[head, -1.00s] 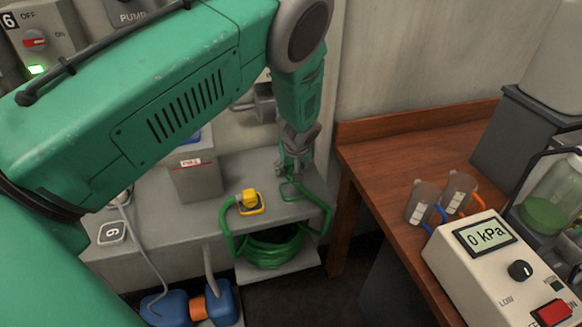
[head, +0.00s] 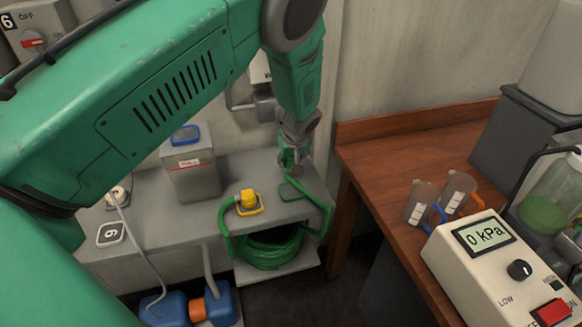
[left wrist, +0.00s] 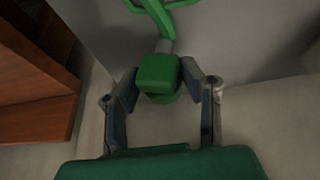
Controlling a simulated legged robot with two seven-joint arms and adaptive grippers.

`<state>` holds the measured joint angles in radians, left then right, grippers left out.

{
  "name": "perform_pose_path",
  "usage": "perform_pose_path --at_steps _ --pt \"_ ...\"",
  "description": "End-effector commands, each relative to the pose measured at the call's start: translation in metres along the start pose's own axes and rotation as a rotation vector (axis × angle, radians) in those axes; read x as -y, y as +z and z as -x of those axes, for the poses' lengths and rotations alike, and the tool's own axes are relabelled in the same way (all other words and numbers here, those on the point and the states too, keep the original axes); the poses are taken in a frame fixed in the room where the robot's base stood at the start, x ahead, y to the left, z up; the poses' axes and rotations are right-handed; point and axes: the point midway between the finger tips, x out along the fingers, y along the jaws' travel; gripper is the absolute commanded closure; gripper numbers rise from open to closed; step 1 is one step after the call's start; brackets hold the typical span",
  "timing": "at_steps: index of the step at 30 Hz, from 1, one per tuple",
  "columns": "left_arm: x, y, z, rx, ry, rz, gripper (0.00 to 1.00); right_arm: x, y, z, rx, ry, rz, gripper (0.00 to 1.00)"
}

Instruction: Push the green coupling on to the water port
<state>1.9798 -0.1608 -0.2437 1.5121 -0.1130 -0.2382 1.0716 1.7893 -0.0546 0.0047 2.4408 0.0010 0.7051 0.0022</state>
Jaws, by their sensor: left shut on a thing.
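The green coupling (left wrist: 158,74) is between the two fingers of my left gripper (left wrist: 162,80) in the left wrist view, with a green hose running from it. In the head view my left gripper (head: 291,160) is just above the right end of the grey shelf, by the wall. The coupling is small and mostly hidden there. A grey pipe fitting (head: 262,108) on the wall, partly behind my arm, may be the water port; its sign is mostly covered. My right gripper is out of view.
A yellow coupling (head: 248,199) stands on the grey shelf (head: 175,225) above a coiled green hose (head: 270,250). The wooden bench (head: 385,165) with a pressure box (head: 480,265) is at right.

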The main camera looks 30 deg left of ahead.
Motion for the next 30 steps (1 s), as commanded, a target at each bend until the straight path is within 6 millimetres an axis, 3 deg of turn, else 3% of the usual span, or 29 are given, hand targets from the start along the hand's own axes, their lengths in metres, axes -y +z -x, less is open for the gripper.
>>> perform_pose_path --at_steps 3,9,21,30 --pt "-0.002 -0.016 0.035 -0.006 0.006 0.004 0.95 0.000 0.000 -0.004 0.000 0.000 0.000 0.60" --pt "-0.002 -0.035 0.084 -0.002 0.003 0.002 0.95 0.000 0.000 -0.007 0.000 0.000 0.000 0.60" --pt "-0.003 -0.069 0.165 -0.003 0.004 0.001 0.95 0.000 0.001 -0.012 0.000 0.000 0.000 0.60" --pt "-0.004 -0.089 0.214 -0.002 0.002 0.001 0.95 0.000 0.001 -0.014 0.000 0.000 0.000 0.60"
